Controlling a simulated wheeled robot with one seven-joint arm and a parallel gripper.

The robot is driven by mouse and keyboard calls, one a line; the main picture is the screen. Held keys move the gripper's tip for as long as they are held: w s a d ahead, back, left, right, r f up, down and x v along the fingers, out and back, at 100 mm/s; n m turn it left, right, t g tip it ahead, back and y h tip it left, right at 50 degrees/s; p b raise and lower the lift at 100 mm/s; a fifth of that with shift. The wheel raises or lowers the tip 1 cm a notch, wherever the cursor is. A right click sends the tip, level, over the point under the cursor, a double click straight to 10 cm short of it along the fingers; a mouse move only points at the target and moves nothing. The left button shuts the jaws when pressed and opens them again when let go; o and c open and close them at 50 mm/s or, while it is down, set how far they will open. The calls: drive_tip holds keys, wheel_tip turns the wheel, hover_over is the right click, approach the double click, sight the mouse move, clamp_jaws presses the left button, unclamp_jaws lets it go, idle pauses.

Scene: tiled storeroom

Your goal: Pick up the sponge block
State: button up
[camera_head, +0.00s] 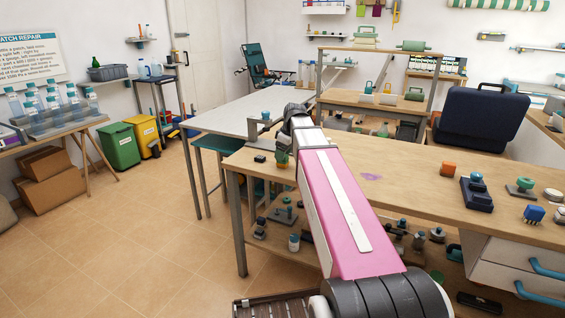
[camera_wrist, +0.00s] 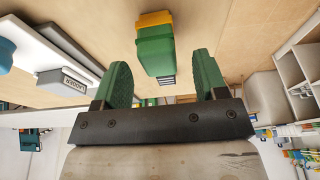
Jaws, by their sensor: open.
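In the wrist view a green block with a yellow layer (camera_wrist: 155,48), which looks like the sponge block, rests on the tan tabletop. It lies between and just beyond the green fingertips of my gripper (camera_wrist: 162,62). The fingers are spread apart, with a gap to the block on each side. In the head view my gripper (camera_head: 283,152) is at the far end of my pink arm, over the left end of the wooden workbench (camera_head: 410,190).
A small dark object (camera_head: 260,158) sits near the workbench's left end. An orange block (camera_head: 448,169), a dark blue device (camera_head: 477,193) and a blue item (camera_head: 534,214) stand farther right. In the wrist view a grey labelled box (camera_wrist: 65,82) lies left of my fingers.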

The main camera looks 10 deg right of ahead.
drive_tip(key=x, duration=0.4)
drive_tip(key=shift+f, duration=0.1)
drive_tip(key=shift+c, duration=0.3)
drive_tip(key=c, duration=1)
drive_tip(key=shift+o, duration=0.3)
drive_tip(key=shift+r, duration=0.85)
wheel_tip(320, 180, up, 3)
drive_tip(key=shift+f, duration=0.15)
drive_tip(key=s+a+r, duration=0.5)
drive_tip(key=a+r, duration=0.1)
drive_tip(key=a, duration=0.4)
drive_tip(key=shift+a+r, duration=0.25)
drive_tip(key=shift+r, duration=0.1)
